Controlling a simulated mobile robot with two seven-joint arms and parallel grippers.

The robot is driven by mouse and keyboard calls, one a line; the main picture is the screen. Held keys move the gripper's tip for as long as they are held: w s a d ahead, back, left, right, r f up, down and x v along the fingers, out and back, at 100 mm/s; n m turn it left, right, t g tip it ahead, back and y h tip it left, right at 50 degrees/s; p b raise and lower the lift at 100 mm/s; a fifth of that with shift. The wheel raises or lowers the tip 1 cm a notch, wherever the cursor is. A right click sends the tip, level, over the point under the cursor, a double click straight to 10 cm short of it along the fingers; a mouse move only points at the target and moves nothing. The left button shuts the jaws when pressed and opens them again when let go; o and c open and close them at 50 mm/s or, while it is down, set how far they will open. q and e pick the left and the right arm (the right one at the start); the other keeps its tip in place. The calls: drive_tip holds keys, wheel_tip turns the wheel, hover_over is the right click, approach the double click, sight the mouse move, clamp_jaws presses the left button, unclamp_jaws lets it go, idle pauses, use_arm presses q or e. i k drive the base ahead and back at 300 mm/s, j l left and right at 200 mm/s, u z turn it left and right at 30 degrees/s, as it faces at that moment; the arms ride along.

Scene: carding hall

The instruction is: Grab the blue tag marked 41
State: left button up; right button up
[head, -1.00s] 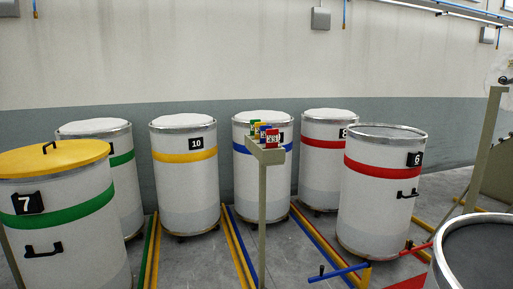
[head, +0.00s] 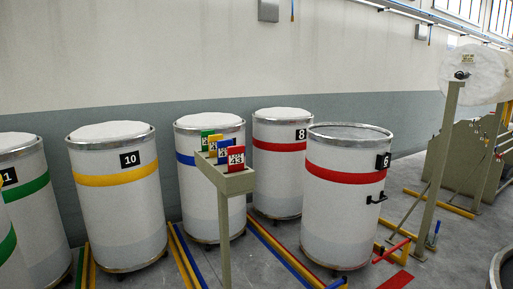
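The blue tag (head: 225,145) stands in a row of coloured tags on top of a narrow beige stand (head: 238,183) near the middle of the head view. The red tag (head: 236,159) is in front of it and covers part of it. The yellow tag (head: 214,149) and the green tag (head: 205,141) stand behind it. The number on the blue tag is too small and too covered to read. Neither of my grippers is in view.
White cans with coloured bands stand behind and beside the stand, among them can 10 (head: 118,195), can 8 (head: 279,165) and can 6 (head: 343,205). Coloured floor rails (head: 275,252) run between them. A beige post (head: 437,165) stands at right.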

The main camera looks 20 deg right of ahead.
sight(222, 145)
drive_tip(key=i+l, duration=0.15)
drive_tip(key=i, duration=0.25)
drive_tip(key=i+l, duration=0.15)
drive_tip(key=i, duration=0.2)
drive_tip(key=i+l+z, duration=0.1)
drive_tip(key=i, duration=0.3)
drive_tip(key=i+l+u, duration=0.3)
drive_tip(key=i+l, duration=0.15)
drive_tip(key=i+l+u, duration=0.3)
drive_tip(key=l, duration=0.25)
drive_tip(key=i, duration=0.05)
